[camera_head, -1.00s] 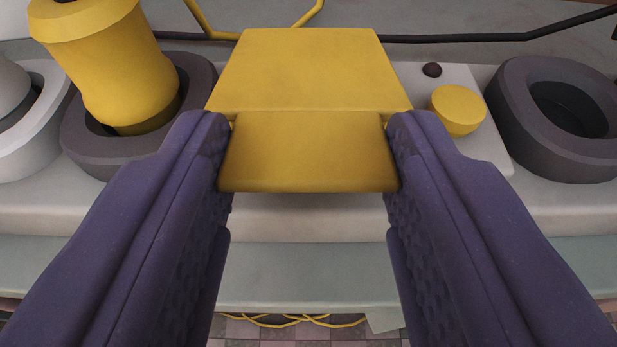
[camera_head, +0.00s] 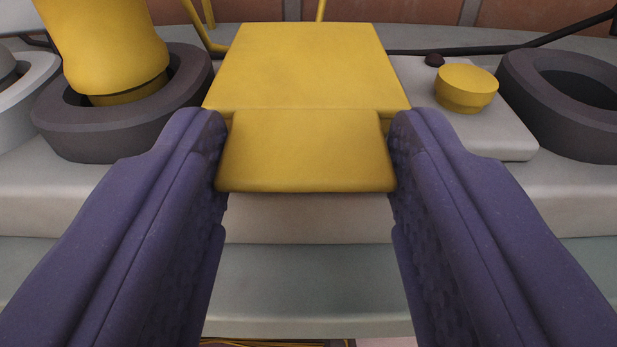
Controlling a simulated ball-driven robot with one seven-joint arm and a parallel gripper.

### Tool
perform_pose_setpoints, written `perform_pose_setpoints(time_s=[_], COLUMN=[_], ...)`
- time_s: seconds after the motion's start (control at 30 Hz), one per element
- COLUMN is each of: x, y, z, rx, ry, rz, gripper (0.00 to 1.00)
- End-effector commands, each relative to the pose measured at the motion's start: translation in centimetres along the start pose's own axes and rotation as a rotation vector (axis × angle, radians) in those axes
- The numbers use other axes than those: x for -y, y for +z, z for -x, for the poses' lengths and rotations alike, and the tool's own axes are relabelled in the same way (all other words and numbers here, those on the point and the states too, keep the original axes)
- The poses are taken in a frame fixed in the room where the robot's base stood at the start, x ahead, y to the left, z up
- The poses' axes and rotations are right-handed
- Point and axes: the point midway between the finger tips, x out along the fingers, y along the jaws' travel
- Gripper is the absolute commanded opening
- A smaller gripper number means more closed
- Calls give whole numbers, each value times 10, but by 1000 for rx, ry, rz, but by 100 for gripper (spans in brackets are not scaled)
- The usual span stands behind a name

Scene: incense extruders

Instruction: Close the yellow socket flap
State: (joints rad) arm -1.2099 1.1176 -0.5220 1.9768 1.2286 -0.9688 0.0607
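The yellow socket flap (camera_head: 305,68) is in the middle of the camera view, with a narrower front lip (camera_head: 305,150) pointing toward me. My gripper (camera_head: 306,150) has one purple finger at each side of this lip. Both fingertips meet its side edges, with no clear gap, so the gripper appears shut on the flap. The flap covers the view of the socket beneath it, and I cannot tell how far it stands from its seat.
A yellow cylinder (camera_head: 105,45) stands in a dark ring holder (camera_head: 70,125) at left. At right are a yellow knob (camera_head: 466,88) on a pale plate (camera_head: 505,135) and a dark ring (camera_head: 515,90). A black cable (camera_head: 560,32) runs behind. The pale front ledge (camera_head: 305,215) is bare.

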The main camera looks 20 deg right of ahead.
Motion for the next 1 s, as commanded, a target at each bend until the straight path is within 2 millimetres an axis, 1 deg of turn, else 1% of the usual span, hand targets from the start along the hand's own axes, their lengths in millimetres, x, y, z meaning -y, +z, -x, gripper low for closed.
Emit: perform_pose_setpoints(time_s=[0.03, 0.07, 0.1, 0.33, 0.4, 0.47, 0.7, 0.8, 0.9, 1.0], x=[0, 0, 0, 0, 1, 1, 1, 1, 0, 0], y=[-1, -1, -1, -1, -2, -2, -4, -3, -1, -1], z=[-1, -1, -1, 0, 3, 10, 55, 68, 76, 78], rx=[-2, -2, -2, -2, -2, -1, -1, -2, -1, -2], ry=[0, 0, 0, -1, -2, -2, -2, -1, -1, 0], rz=[-1, -1, -1, -1, -1, -2, 0, -1, 0, -1], gripper=[64, 71, 72, 72, 72, 72, 72, 72, 72, 72])
